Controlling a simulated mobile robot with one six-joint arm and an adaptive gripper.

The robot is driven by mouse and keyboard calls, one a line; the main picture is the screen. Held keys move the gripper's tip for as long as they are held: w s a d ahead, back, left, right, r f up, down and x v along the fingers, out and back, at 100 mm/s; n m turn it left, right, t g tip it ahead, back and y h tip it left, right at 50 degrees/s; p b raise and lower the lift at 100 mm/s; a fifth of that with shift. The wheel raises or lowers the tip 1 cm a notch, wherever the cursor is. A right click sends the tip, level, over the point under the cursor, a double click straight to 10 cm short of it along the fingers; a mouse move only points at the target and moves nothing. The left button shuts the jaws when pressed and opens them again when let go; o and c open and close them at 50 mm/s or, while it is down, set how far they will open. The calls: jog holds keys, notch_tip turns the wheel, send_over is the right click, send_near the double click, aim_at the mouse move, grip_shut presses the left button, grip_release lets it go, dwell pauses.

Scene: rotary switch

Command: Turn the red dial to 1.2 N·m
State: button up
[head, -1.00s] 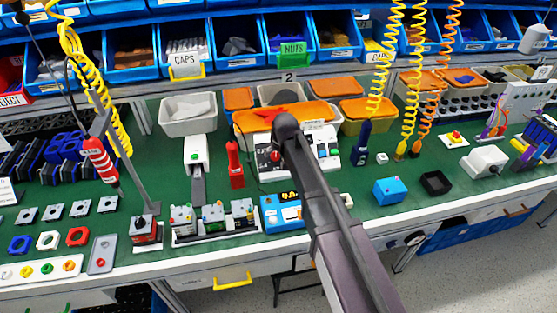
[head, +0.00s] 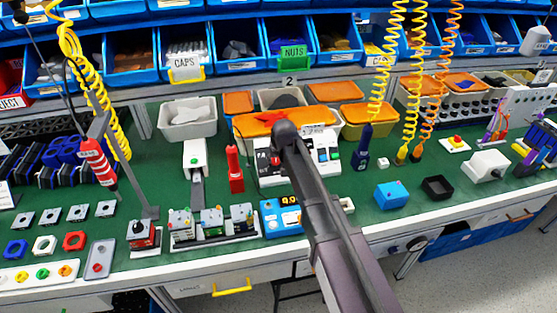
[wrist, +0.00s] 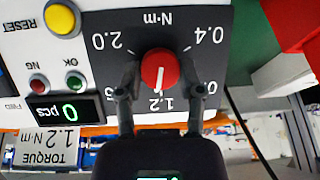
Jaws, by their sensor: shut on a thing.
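The red dial (wrist: 160,70) is on a dark panel (wrist: 215,20) marked N·m, shown upside down in the wrist view. Its white pointer line points toward the 1.2 mark (wrist: 161,103). The 0.4 and 2.0 marks also show; the mark at right is partly hidden by a finger. My gripper (wrist: 160,80) has one finger on each side of the dial and is shut on it. In the head view my arm covers part of the white control box (head: 325,168), and a bit of the red dial (head: 276,160) shows left of my gripper.
Beside the dial are a yellow RESET button (wrist: 61,18), small NG and OK buttons and a green display (wrist: 70,111) reading 0 pcs. A card (wrist: 46,146) reads TORQUE 1.2 N·m. A red tool (head: 235,170) stands left of the box. Orange-lidded bins (head: 280,122) are behind.

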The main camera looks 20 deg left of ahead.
jog(key=shift+n+h, duration=0.4)
jog(key=shift+n, duration=0.6)
jog(key=o, duration=1.2)
jog(key=shift+w, duration=0.1)
jog(key=shift+c, duration=0.2)
